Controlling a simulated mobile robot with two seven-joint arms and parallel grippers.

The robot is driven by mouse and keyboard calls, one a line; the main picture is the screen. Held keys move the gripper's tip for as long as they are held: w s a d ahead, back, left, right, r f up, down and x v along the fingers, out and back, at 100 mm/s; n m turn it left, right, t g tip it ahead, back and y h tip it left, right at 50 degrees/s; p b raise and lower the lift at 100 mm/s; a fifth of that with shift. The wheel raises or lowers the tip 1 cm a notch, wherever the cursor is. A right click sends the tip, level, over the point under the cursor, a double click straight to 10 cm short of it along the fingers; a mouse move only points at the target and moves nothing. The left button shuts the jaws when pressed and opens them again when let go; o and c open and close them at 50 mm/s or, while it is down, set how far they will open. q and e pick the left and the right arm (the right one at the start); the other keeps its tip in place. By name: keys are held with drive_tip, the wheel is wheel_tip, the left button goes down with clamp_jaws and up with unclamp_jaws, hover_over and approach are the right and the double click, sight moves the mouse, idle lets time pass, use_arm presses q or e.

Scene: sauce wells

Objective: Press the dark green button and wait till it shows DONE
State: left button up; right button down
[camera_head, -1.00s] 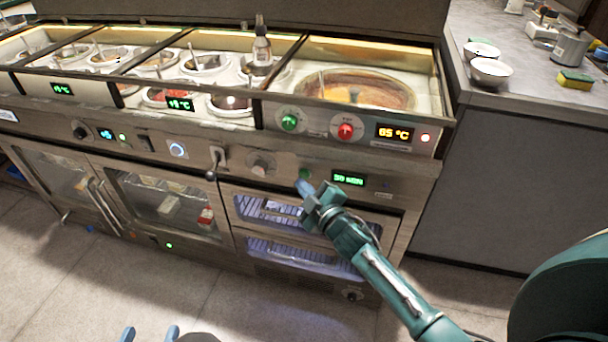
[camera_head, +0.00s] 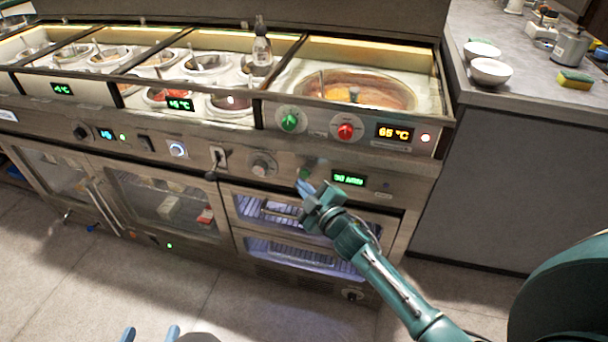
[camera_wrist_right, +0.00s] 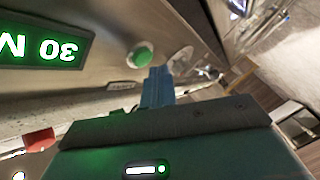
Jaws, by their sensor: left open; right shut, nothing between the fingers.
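The dark green button (camera_head: 304,173) is a small round knob on the lower metal panel, left of a green-lit display (camera_head: 348,179). In the right wrist view the button (camera_wrist_right: 140,55) stands out from the panel, and the display (camera_wrist_right: 42,46) reads 30 M, upside down and cut off at the edge. My right gripper (camera_head: 302,187) is shut and empty, its blue fingertips just below the button. In the right wrist view the fingertips (camera_wrist_right: 158,82) lie close beside the button; I cannot tell whether they touch it. My left gripper (camera_head: 150,333) is open at the bottom edge.
Above are a larger green button (camera_head: 289,121), a red button (camera_head: 345,131) and a 65 °C display (camera_head: 394,132). A grey knob (camera_head: 263,165) and a lever (camera_head: 215,165) stick out left of my right gripper. A counter with bowls (camera_head: 490,71) stands right.

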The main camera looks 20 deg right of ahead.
drive_tip(key=shift+w, duration=0.1)
idle(0.3)
drive_tip(key=shift+w+d, duration=0.25)
drive_tip(key=shift+w, duration=0.05)
drive_tip(key=shift+w+d, duration=0.3)
drive_tip(key=shift+w, duration=0.05)
idle(0.9)
drive_tip(key=shift+a, duration=0.1)
drive_tip(key=shift+s+a, duration=0.4)
drive_tip(key=shift+s, duration=0.3)
